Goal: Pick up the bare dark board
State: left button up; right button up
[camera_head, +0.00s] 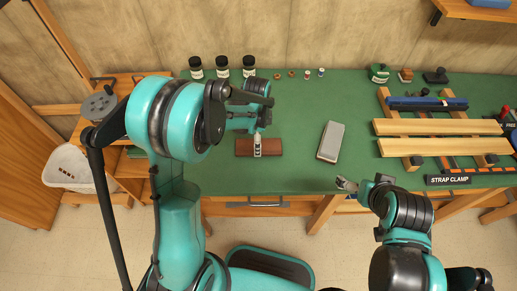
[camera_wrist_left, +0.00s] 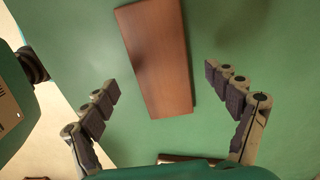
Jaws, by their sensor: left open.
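The bare dark board (camera_head: 244,147), a reddish-brown flat rectangle, lies on the green bench top in the head view. In the left wrist view the board (camera_wrist_left: 155,50) lies slightly tilted, ahead of and between the finger lines. My left gripper (camera_head: 257,138) is above the board, and one pale finger covers part of it. In the wrist view my left gripper (camera_wrist_left: 162,82) is open and empty, with green surface showing between each finger and the board. My right gripper (camera_head: 347,185) is at the bench's front edge, away from the board; its opening is unclear.
A grey block (camera_head: 331,141) lies right of the board. Jars (camera_head: 222,67) and small items stand at the back. Strap-clamp wooden bars (camera_head: 437,127) fill the right side. A white basket (camera_head: 72,168) is at the left. Green surface between board and block is clear.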

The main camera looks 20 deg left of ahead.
pick_arm(q)
notch_tip(320, 180, down, 3)
jog(key=shift+w+r+b, duration=0.1)
jog(key=shift+b, duration=0.2)
jog(key=c, duration=1.3)
